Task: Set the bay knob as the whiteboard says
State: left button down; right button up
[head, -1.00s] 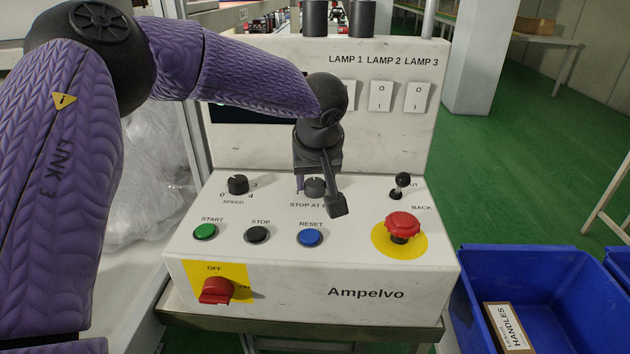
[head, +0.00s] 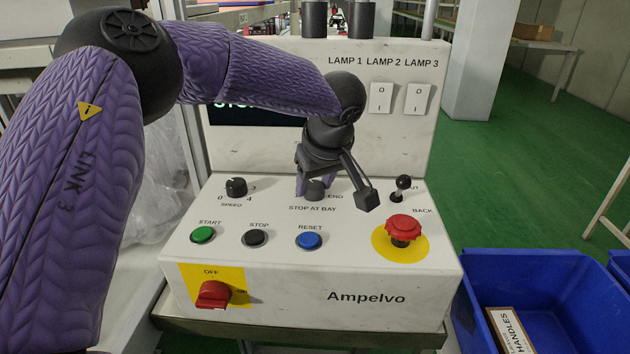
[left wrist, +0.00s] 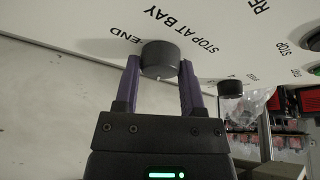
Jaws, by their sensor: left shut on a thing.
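The bay knob (head: 315,190), a dark round knob, stands on the sloped white panel (head: 200,262) above the label STOP AT BAY. An END mark shows to its right. My left gripper (head: 314,187) reaches it from above, turned at an angle. In the left wrist view the knob (left wrist: 160,59) sits between the two purple fingers of my left gripper (left wrist: 160,80), which is shut on it. The knob's pointer and most of its scale are hidden, so I cannot tell its setting. The whiteboard and my right gripper are not in view.
The speed knob (head: 236,187) and a small black lever (head: 402,186) flank the bay knob. Green (head: 203,235), black (head: 255,238) and blue (head: 309,240) buttons sit in front. A red mushroom button (head: 403,229) is at right, a red switch (head: 213,294) at front left.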

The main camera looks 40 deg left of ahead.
pick_arm(q)
jog(key=shift+c, duration=0.9)
grip_release()
jog(key=p+v, duration=0.3)
jog(key=v, duration=0.7)
jog(key=shift+p, duration=0.35)
jog(key=shift+s+d+f, duration=0.1)
jog(key=shift+d+f, duration=0.05)
jog(key=shift+f, duration=0.05)
